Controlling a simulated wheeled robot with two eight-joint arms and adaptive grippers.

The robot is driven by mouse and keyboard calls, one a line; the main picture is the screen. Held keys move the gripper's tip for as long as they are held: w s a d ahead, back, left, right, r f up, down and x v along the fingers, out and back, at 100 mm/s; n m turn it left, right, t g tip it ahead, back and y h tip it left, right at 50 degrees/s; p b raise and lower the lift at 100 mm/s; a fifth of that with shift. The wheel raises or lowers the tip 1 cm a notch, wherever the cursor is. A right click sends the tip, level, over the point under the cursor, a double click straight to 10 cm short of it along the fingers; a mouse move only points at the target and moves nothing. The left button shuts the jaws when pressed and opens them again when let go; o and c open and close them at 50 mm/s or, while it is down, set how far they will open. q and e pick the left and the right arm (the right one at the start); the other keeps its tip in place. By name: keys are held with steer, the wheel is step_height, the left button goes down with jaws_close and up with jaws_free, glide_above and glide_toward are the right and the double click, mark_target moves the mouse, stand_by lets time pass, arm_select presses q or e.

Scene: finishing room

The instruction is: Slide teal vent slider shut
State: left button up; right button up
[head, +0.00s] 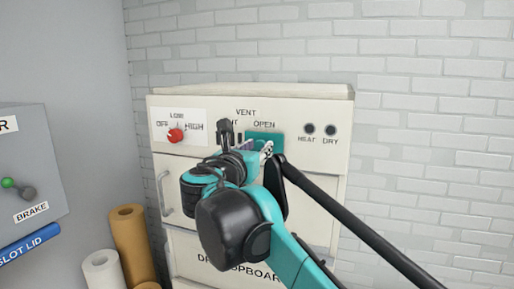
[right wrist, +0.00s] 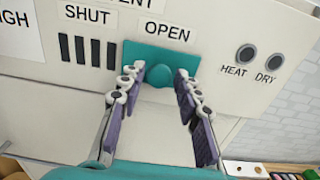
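The teal vent slider (head: 274,137) is a flat plate with a rounded teal knob (right wrist: 160,76), on the cream cabinet front under the OPEN label. In the right wrist view the slider plate (right wrist: 188,54) sits right of several dark vent slots (right wrist: 88,50), which lie uncovered under the SHUT label (right wrist: 87,15). My right gripper (right wrist: 160,73) is open, with its fingertips on either side of the knob. Small gaps seem to show beside the knob; contact is hard to tell. In the head view the right gripper (head: 258,147) partly covers the slider and slots. My left gripper is not in view.
A grey box with a BRAKE lever (head: 27,193) and paper rolls (head: 130,236) stand at the left.

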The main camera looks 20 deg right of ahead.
jaws_close()
steer(key=w+a, duration=0.2)
steer(key=w+a+p, duration=0.1)
steer(key=a, duration=0.2)
steer(key=w+a+p, duration=0.1)
steer(key=w+a, duration=0.1)
steer(key=a, duration=0.1)
steer(key=shift+w+a+r, duration=0.1)
steer(key=shift+w+a, duration=0.05)
steer(key=shift+w, duration=0.15)
steer(key=o, duration=0.6)
jaws_free()
steer(key=shift+w+a, duration=0.1)
steer(key=shift+a, duration=0.05)
steer(key=shift+c, duration=0.2)
steer(key=shift+w+a, duration=0.1)
steer(key=shift+w, duration=0.05)
steer(key=v, duration=1.2)
